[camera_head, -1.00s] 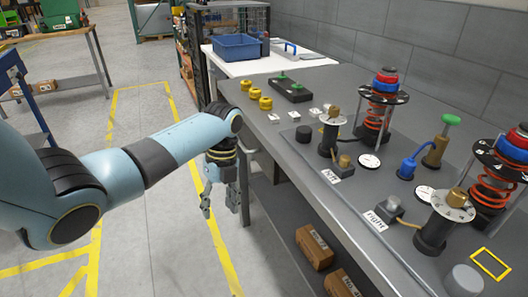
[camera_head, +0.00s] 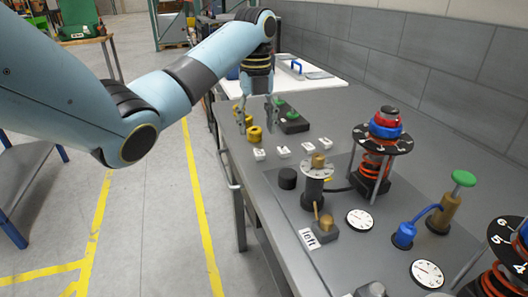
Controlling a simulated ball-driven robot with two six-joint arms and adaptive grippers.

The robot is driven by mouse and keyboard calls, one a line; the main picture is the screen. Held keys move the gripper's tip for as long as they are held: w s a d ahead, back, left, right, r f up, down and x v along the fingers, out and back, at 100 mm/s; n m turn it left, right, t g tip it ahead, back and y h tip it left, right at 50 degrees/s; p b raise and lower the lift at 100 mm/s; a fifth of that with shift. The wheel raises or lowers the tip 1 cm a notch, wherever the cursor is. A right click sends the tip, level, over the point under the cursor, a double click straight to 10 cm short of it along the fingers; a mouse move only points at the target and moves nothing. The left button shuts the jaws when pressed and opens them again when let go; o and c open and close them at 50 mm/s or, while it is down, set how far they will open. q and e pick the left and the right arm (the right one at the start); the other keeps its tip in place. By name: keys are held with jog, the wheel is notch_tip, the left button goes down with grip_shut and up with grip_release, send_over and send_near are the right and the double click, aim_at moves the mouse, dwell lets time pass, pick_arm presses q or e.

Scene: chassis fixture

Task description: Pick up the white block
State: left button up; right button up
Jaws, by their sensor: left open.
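Small white blocks stand in a row on the grey bench: a left one (camera_head: 259,154), a middle one (camera_head: 283,151) and a right one (camera_head: 308,145). They have dark marks too small to read. My left gripper (camera_head: 255,122) is open and points down over the far part of the bench, beyond the white blocks and by the yellow knobs. Nothing shows between its fingers. It partly covers the yellow knobs and the black box behind it. My right gripper is not in view.
Yellow knobs (camera_head: 255,134) and a black box with green buttons (camera_head: 292,122) are close to the gripper. A black cylinder (camera_head: 287,178), a dial post (camera_head: 317,185) and a red spring tower (camera_head: 374,160) stand nearer and right. The grey bench (camera_head: 250,185) has bare space at its left edge.

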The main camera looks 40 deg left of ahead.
aim_at(261, 154)
pick_arm(q)
notch_tip(261, 154, down, 2)
jog(key=shift+f, duration=0.15)
jog(key=f, duration=0.2)
jog(key=d+f, duration=0.1)
jog(key=f, duration=0.2)
jog(key=shift+w, duration=0.15)
jog(key=shift+f, duration=0.25)
jog(key=c, duration=1)
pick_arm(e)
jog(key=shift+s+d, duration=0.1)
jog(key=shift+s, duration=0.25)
pick_arm(q)
jog(key=shift+r, duration=0.1)
